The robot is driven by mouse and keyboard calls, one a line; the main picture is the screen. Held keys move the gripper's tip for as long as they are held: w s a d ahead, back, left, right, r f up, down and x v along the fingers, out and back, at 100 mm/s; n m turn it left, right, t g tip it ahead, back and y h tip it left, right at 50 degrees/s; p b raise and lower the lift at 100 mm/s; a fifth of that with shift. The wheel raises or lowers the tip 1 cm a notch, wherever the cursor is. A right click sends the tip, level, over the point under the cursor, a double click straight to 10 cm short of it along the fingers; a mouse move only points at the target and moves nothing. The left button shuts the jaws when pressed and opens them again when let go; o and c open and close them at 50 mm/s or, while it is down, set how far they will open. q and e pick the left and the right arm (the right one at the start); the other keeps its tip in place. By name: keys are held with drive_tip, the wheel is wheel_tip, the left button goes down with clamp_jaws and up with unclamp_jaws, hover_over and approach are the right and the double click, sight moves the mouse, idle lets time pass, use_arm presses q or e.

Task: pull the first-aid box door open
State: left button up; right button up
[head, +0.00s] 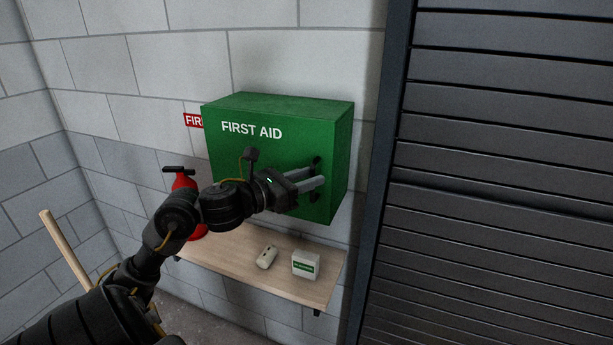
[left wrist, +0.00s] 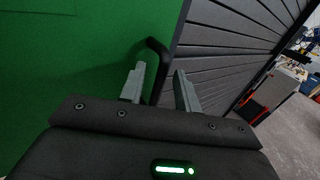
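The green first-aid box (head: 236,152) hangs on the block wall, and its door looks shut. A black bar handle (head: 315,196) stands near the right edge of the door; it also shows in the left wrist view (left wrist: 163,58). My left gripper (head: 322,176) is at the handle, its two grey fingers pointing right in the head view. In the left wrist view, the gripper (left wrist: 160,85) is open, with the handle between its fingers, closer to the left one. A clear gap shows to the right finger. My right gripper is not in view.
A wooden shelf (head: 228,256) below the box holds a small white-and-green box (head: 305,265) and a pale cylinder (head: 266,257). A red extinguisher (head: 181,182) stands behind my arm. A grey slatted shutter (head: 500,180) is at the right. A wooden pole (head: 65,250) leans at the left.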

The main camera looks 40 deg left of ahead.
use_arm(q)
clamp_jaws()
idle(0.5)
